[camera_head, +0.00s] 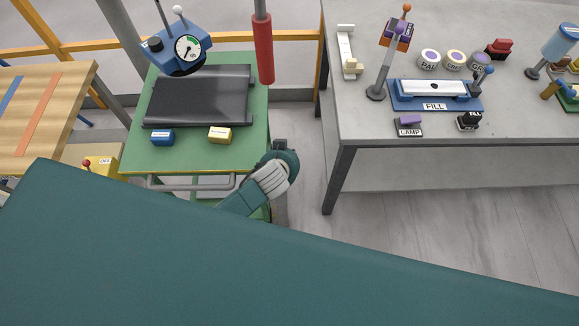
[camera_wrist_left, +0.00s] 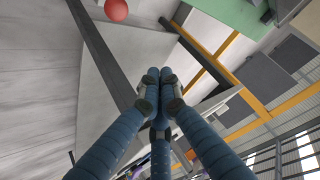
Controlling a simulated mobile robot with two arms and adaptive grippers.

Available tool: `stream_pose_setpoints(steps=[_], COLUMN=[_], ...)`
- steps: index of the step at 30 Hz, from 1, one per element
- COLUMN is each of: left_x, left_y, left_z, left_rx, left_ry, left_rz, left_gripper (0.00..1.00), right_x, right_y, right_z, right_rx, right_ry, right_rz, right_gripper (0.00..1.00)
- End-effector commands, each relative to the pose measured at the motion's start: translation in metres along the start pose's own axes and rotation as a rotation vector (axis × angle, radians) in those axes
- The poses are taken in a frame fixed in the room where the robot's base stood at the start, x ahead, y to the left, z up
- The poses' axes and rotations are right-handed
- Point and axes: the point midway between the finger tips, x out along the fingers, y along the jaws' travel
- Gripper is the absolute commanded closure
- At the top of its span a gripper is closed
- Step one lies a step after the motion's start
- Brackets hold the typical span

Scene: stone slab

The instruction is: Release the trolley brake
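The green trolley (camera_head: 195,155) stands left of centre in the head view, with a grey handle bar (camera_head: 185,186) along its front edge. I cannot make out a brake on it; its lower parts are mostly hidden behind my teal arm. My left gripper (camera_wrist_left: 159,76) shows in the left wrist view, its blue ribbed fingers drawn together at the grey tips. I see nothing between the tips. A red ball (camera_wrist_left: 116,10) is at the top of that view, apart from the fingers; I cannot tell what it belongs to. My right gripper is in neither view.
A grey table (camera_head: 360,125) stands right. A wooden table (camera_head: 60,120) stands left. Floor shows between trolley and grey table.

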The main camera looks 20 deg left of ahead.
Motion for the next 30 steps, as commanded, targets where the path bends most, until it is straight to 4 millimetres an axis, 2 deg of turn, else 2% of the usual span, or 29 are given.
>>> stream_pose_setpoints(steps=[1,6,8,12,17,30], left_x=[-0.008,-0.041,-0.051,-0.069,-0.078,-0.079], left_y=[0.005,0.011,0.012,0.015,0.016,0.016], left_z=[0.012,0.022,0.026,0.030,0.032,0.032], left_rx=[-0.001,0.000,0.000,0.001,0.001,0.001], left_ry=[-0.007,-0.007,-0.008,-0.007,-0.006,-0.007], left_rz=[0.004,0.003,0.002,0.001,0.000,0.001], left_gripper=[1.00,1.00,1.00,1.00,1.00,1.00], right_x=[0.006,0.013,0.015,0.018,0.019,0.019], right_y=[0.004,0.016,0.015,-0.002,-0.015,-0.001], right_z=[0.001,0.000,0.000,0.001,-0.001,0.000], right_rx=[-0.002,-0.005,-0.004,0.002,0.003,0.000], right_ry=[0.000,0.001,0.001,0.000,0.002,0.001], right_rz=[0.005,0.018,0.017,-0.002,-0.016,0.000], right_gripper=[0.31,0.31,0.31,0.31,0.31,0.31])
